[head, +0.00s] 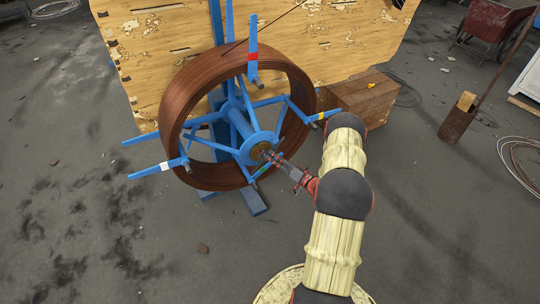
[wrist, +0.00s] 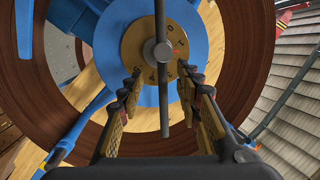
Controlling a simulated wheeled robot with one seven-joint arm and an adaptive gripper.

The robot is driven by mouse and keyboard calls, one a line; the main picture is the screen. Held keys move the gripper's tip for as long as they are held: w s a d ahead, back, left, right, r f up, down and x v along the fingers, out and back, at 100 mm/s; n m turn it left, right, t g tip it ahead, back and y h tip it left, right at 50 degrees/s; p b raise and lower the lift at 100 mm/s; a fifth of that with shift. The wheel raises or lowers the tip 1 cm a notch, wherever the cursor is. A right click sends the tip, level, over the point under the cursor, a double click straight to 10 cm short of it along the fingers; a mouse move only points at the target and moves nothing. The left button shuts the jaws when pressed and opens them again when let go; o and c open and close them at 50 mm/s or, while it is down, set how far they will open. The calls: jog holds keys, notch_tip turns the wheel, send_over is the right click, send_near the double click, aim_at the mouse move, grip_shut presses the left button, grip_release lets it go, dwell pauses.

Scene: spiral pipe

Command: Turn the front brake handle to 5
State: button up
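The brake handle (wrist: 163,100) is a thin grey bar standing roughly upright in the wrist view, with a round hub at its middle. The dial sits on the blue centre of the reel (wrist: 195,30). My gripper (wrist: 161,76) is open, one finger on each side of the bar's lower half, with a gap visible on both sides. In the head view my gripper (head: 283,165) is close to the dial (head: 261,151), and the handle is hard to make out.
A large brown coil (head: 185,90) surrounds the hub. Blue spokes with coloured bands, such as the white-banded one (head: 158,169), stick out towards me. A wooden crate (head: 360,95) stands behind right, and a wooden panel (head: 330,45) stands behind. The floor in front is mostly clear.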

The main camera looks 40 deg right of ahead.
aim_at(266, 154)
jog(key=shift+w+b, duration=0.35)
jog(key=shift+w, duration=1.35)
jog(key=shift+c, duration=0.5)
jog(key=c, duration=0.7)
jog(key=shift+a, duration=0.15)
grip_shut()
